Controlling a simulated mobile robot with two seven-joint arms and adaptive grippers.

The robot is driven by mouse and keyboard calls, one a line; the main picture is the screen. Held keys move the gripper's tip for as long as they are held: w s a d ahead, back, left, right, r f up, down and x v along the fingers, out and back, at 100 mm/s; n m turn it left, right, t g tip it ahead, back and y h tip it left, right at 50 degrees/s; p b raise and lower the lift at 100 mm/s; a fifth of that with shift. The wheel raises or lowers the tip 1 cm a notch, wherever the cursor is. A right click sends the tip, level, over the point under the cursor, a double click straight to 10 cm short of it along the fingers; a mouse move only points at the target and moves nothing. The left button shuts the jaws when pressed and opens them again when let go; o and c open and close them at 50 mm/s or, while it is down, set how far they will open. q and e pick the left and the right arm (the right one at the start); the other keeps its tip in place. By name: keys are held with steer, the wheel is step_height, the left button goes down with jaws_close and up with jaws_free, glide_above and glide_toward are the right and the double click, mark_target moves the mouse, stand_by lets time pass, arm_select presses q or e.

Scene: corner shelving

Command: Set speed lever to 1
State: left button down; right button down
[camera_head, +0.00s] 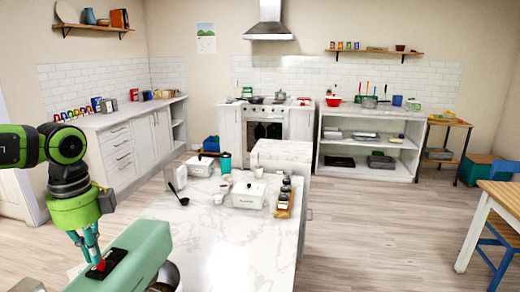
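A light green stand mixer (146,250) stands on the near left end of the marble-topped counter, partly cut off by the bottom edge. A dark slot panel (116,257) lies on its upper surface, with a small red lever tip (101,265) at its near end. My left gripper (97,259) reaches down from the left. Its teal fingers point at the red lever and their tips are at or very near it. The fingers overlap in this view, so I cannot tell whether they grip it. No speed marks are readable. My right gripper is out of view.
The marble counter (228,238) is clear right of the mixer. Farther back on it are a black ladle (179,194), a white lidded box (248,195), a teal cup (225,162) and a wooden rack (284,203) with small jars. A metal bowl (168,277) sits by the mixer.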

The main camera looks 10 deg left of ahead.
mark_target(102, 260)
arm_select(q)
steer(key=shift+w+d, duration=0.1)
steer(key=shift+w, duration=1.05)
stand_by(0.5)
steer(key=shift+s, duration=0.1)
stand_by(0.3)
steer(key=shift+s+b, duration=0.3)
steer(key=shift+r+p, duration=1.55)
steer(key=shift+r, duration=1)
steer(key=shift+f, duration=0.1)
